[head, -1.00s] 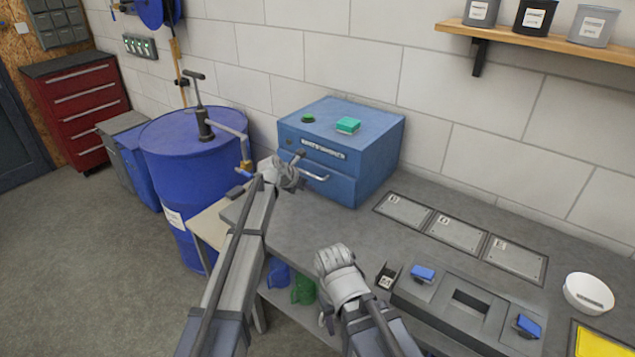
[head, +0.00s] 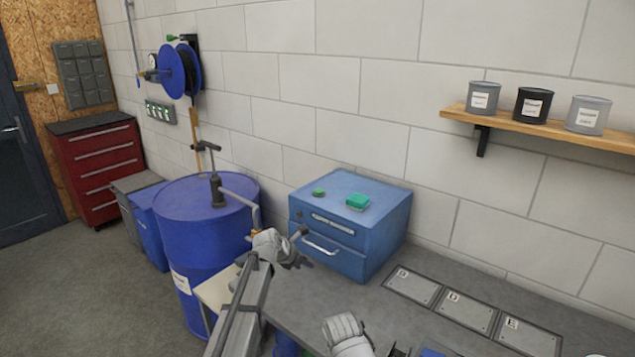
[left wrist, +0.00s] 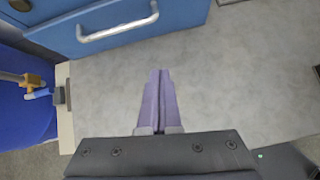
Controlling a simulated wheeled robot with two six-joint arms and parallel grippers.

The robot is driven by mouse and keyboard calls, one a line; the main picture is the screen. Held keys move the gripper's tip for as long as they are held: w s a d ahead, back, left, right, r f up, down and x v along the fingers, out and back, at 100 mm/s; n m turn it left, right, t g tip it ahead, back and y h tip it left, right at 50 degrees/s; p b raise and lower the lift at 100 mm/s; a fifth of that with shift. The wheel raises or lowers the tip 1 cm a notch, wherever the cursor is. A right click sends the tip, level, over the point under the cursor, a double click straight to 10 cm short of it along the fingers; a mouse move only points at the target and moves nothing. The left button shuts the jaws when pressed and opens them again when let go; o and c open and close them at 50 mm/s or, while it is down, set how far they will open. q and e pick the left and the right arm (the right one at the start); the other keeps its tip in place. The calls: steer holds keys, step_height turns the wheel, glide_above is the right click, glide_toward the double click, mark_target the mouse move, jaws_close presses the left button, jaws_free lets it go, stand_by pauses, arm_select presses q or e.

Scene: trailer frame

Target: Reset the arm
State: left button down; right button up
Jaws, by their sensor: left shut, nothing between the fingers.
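My left arm reaches in from the bottom of the head view, over the grey workbench (head: 310,305). Its gripper (head: 303,262) is small and partly hidden by the wrist, in front of the blue drawer cabinet (head: 385,235). In the left wrist view the two purple fingers (left wrist: 160,75) are together with nothing between them, above bare bench top. The cabinet's silver handle (left wrist: 118,28) lies beyond them. A rounded grey part of my right arm (head: 346,332) shows at the bottom of the head view; its gripper is out of sight.
A blue drum (head: 205,235) with a hand pump stands left of the bench. Lettered plates (head: 467,311) lie flat on the bench at right. A shelf (head: 550,126) with cans hangs above. Bench in front of the cabinet is clear.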

arm_select(q)
steer(key=s+f+m+g+y, duration=0.2)
steer(key=s+m+g+y, duration=0.1)
steer(key=s+m, duration=1.2)
steer(key=s+a+f+m+g+y, duration=0.1)
steer(key=s+f+m+g+y, duration=0.2)
steer(key=s+m, duration=1.2)
steer(key=s, duration=0.8)
steer(key=shift+s+f+g+y, duration=0.25)
steer(key=shift+s+g+y, duration=0.05)
steer(key=shift+g+y, duration=0.1)
